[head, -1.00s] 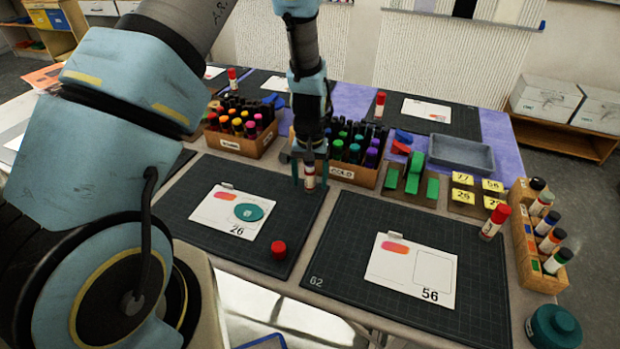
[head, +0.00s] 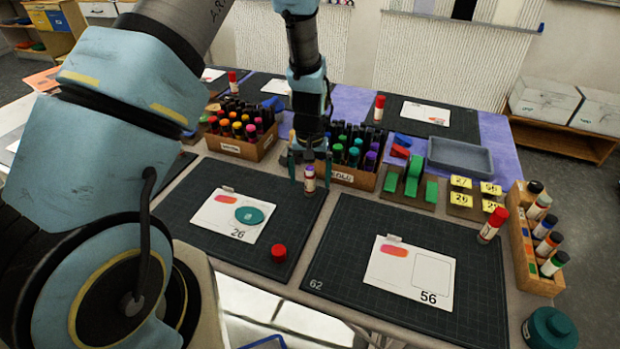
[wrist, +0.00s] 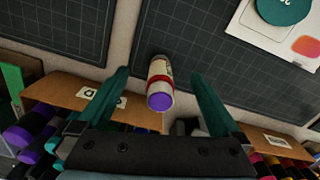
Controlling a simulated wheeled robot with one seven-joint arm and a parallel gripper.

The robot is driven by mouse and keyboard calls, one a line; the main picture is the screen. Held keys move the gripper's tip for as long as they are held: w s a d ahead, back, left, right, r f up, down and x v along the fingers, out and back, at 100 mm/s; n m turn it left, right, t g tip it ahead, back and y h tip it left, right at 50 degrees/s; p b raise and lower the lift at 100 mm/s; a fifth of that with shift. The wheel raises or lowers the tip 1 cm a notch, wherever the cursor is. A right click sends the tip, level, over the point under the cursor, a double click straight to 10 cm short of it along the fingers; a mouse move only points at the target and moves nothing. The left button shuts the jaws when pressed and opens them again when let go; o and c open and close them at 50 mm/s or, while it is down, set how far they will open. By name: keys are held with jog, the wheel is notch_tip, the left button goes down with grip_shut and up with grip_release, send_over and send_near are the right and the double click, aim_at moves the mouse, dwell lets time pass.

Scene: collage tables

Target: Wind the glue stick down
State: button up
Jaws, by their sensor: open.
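The uncapped glue stick (head: 310,180) stands upright near the back right corner of the left mat. It has a pale body, a red band and a purple top. In the wrist view the glue stick (wrist: 160,85) shows its purple end facing the camera, between the fingers and apart from both. My gripper (head: 309,172) is open above and around it; its teal fingers (wrist: 160,77) are spread on either side. A red cap (head: 279,253) lies apart on the same mat, near its front edge.
The warm (head: 231,146) and cold (head: 345,178) marker boxes stand just behind the gripper. Card 26 (head: 215,222) with a teal disc lies to the left. Card 56 (head: 390,275) lies on the right mat. A capped glue stick (head: 492,226) stands at the right. The right mat is mostly clear.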

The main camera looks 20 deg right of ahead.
aim_at(309, 167)
jog(key=shift+r+p, duration=1.85)
jog(key=shift+r, duration=1.1)
